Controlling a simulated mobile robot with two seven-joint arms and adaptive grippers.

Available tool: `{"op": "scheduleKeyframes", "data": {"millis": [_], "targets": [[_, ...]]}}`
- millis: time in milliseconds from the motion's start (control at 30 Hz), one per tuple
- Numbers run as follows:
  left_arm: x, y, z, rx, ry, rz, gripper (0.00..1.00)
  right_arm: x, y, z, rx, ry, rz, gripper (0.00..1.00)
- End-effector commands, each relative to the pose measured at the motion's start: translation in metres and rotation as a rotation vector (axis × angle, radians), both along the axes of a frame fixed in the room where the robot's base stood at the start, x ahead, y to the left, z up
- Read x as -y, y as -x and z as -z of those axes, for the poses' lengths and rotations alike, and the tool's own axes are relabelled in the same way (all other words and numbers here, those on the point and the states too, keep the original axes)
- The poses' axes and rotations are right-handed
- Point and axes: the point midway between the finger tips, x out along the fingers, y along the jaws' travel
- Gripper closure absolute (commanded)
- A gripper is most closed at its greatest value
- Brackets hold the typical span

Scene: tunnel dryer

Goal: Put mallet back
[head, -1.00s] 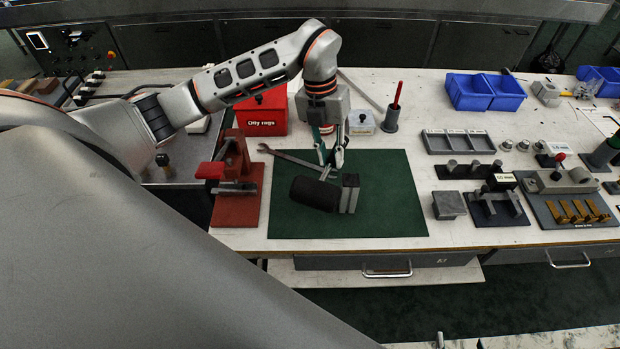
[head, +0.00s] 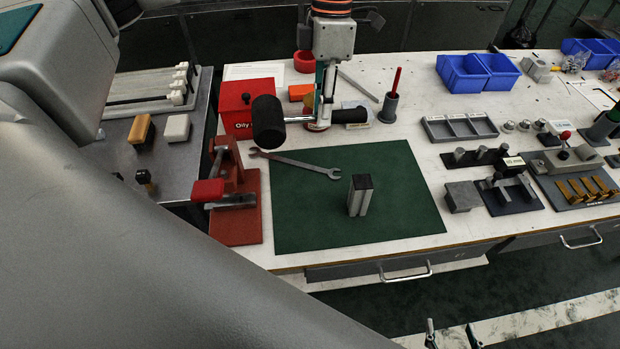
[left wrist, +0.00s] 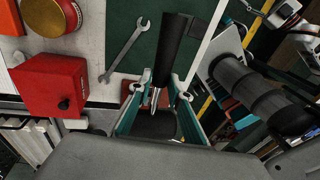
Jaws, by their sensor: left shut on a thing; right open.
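The mallet has a thick black head (head: 268,123), a thin light shaft and a black grip (head: 350,116). My left gripper (head: 322,117) is shut on its shaft and holds it roughly level above the back of the bench, head to the left. In the left wrist view the mallet's dark head (left wrist: 155,125) is close to the camera, and its grip (left wrist: 174,52) extends beyond the fingers (left wrist: 160,100). My right gripper (head: 450,335) shows at the bottom edge of the head view, open and empty, away from the bench top.
A green mat (head: 295,215) carries an open-end wrench (head: 297,163) and an upright grey block (head: 360,195). The red rag box (head: 248,100) stands behind the mallet head. A red clamp fixture (head: 235,200) is left of the mat. A grey cup with a red-handled tool (head: 389,108) stands right of the grip.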

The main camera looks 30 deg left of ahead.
Motion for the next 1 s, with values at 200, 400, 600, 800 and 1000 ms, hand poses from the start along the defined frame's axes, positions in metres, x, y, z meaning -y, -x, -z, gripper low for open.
{"op": "scheduleKeyframes", "data": {"millis": [200,400,600,800,1000], "targets": [[-0.003,0.002,0.007,-0.003,-0.001,0.033,1.00,0.000,0.000,0.001,0.001,0.000,0.000,0.44],[-0.003,0.002,0.051,-0.005,-0.001,0.032,1.00,0.000,0.000,0.002,0.004,-0.001,0.000,0.44],[-0.003,0.002,0.097,-0.005,0.000,0.031,1.00,0.001,0.000,0.004,0.002,0.000,-0.001,0.44],[-0.003,0.002,0.137,-0.003,0.001,0.031,1.00,0.001,0.001,0.007,-0.002,0.001,0.000,0.44],[-0.002,0.001,0.152,0.002,0.000,0.031,1.00,0.001,0.003,0.010,-0.006,0.002,-0.001,0.44]]}}
